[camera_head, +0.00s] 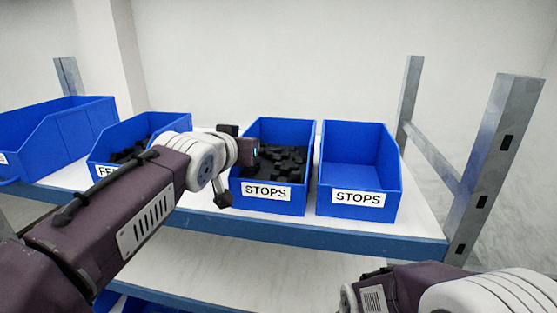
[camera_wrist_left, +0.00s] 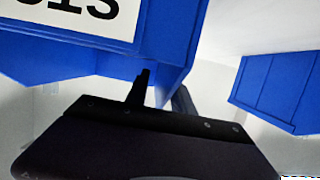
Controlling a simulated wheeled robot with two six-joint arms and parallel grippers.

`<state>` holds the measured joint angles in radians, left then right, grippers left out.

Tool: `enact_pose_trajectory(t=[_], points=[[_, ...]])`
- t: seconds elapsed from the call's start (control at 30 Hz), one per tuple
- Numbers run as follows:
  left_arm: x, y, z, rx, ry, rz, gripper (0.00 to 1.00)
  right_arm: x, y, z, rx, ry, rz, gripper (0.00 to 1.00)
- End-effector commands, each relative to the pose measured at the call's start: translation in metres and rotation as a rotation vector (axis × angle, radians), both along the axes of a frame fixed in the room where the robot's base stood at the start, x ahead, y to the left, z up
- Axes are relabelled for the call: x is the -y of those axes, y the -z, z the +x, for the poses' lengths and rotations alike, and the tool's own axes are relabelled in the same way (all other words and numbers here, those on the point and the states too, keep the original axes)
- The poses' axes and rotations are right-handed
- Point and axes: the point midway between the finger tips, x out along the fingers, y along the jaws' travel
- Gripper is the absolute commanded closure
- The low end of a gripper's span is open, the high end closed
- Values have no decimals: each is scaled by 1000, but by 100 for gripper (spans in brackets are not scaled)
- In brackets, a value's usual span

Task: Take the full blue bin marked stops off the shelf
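The full blue bin marked STOPS (camera_head: 290,205) stands on the shelf, filled with dark pieces (camera_head: 283,160). Its label and wall (camera_wrist_left: 150,58) show close up in the left wrist view. My left gripper (camera_head: 244,152) is at the bin's left side in the head view. In the left wrist view its two dark fingers (camera_wrist_left: 163,92) are apart near the bin's edge, with blue bin wall between them; I cannot tell whether they grip it. The bin sits upright on the shelf. My right arm shows at the lower right, its gripper out of view.
An empty blue bin (camera_head: 359,170), also marked STOPS, stands close on the right. A partly filled bin (camera_head: 125,132) and another blue bin (camera_head: 60,140) stand to the left. A metal upright (camera_head: 497,165) bounds the shelf (camera_head: 422,222) on the right.

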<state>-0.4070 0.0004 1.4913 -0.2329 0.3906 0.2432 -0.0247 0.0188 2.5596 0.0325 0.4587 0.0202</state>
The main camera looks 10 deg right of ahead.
Motion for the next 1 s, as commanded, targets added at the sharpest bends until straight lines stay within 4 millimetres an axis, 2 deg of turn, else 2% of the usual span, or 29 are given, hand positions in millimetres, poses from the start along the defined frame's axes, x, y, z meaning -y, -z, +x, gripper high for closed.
enact_pose_trajectory(t=[0.17, 0.2, 0.3, 1.0], points=[[0, 2, 1, 1, 0, 0, 71, 0, 1, 0, -1, 0, 0, 64], [0, 2, 1, 1, 0, 0, 74, 0, 1, 0, -1, 0, 0, 64], [0, 2, 1, 1, 0, 0, 100, 0, 1, 0, -1, 0, 0, 64], [0, 1, 1, 1, 0, 0, 100, 0, 1, 0, -1, 0, 0, 64]])
